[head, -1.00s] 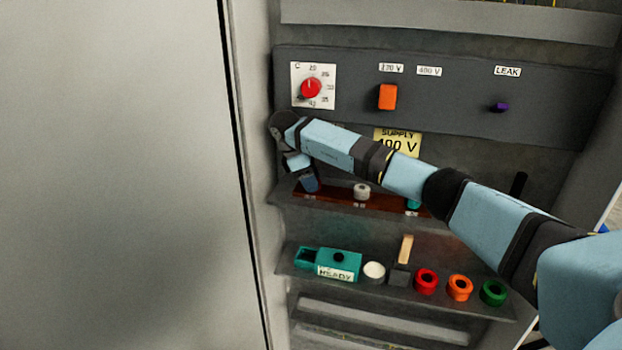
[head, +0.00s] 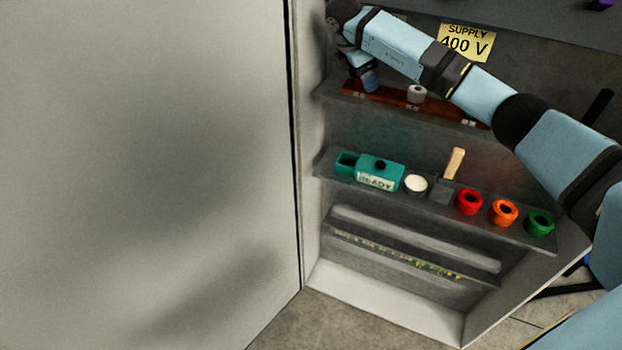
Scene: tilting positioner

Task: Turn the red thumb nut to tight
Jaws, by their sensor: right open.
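A red ring-shaped piece (head: 469,201) with a dark centre stands on the lower shelf, left of an orange one (head: 503,212) and a green one (head: 540,223). I cannot tell whether it is the red thumb nut; no other red nut shows. My right gripper (head: 369,84) is open, pointing down at the left end of the upper shelf's reddish-brown strip (head: 390,101). It is left of a pale round knob (head: 416,94) on that strip and well above the red piece. Its fingertips are small and partly unclear. My left gripper is out of view.
A SUPPLY 400 V label (head: 466,41) is above. A large grey panel (head: 150,170) fills the left.

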